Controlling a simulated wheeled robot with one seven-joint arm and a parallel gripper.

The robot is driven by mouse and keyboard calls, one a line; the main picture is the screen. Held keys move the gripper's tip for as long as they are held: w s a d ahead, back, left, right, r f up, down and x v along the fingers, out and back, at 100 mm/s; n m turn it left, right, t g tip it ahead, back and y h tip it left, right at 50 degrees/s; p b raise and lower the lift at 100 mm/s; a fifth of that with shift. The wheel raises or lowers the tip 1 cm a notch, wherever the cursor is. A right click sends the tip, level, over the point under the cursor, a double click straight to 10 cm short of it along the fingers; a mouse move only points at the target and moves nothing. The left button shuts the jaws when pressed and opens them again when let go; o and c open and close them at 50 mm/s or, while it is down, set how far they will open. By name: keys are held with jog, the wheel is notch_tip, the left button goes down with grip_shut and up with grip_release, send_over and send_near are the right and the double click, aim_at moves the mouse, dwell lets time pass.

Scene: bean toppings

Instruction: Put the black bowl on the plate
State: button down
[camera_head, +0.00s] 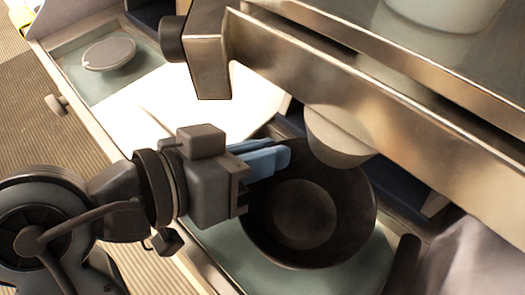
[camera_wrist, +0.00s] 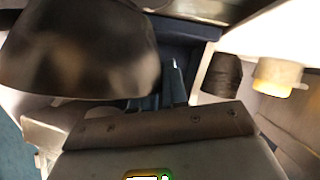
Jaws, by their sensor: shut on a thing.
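The black bowl (camera_head: 305,215) is in the lower middle of the head view, with its open side toward the camera. My gripper (camera_head: 285,155), with blue fingers, is shut on its upper left rim. In the wrist view the bowl (camera_wrist: 80,50) fills the upper left, left of my gripper's fingers (camera_wrist: 160,90). A round grey dish (camera_head: 108,53), which looks like the plate, lies at the far upper left on a pale green surface. I cannot tell whether the bowl touches the surface below it.
A metal-edged shelf (camera_head: 370,85) with a dark knob (camera_head: 172,38) overhangs at the upper right. A pale bowl (camera_head: 340,135) is close beside the black bowl. A bright white surface (camera_head: 205,105) lies between the black bowl and the grey dish.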

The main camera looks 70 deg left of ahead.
jog(key=shift+f, duration=0.55)
jog(key=shift+f, duration=0.2)
jog(key=c, duration=1.1)
grip_release()
jog(key=shift+c, duration=0.2)
jog(key=shift+r, duration=0.2)
jog(key=b+v, duration=0.1)
jog(key=v, duration=1.1)
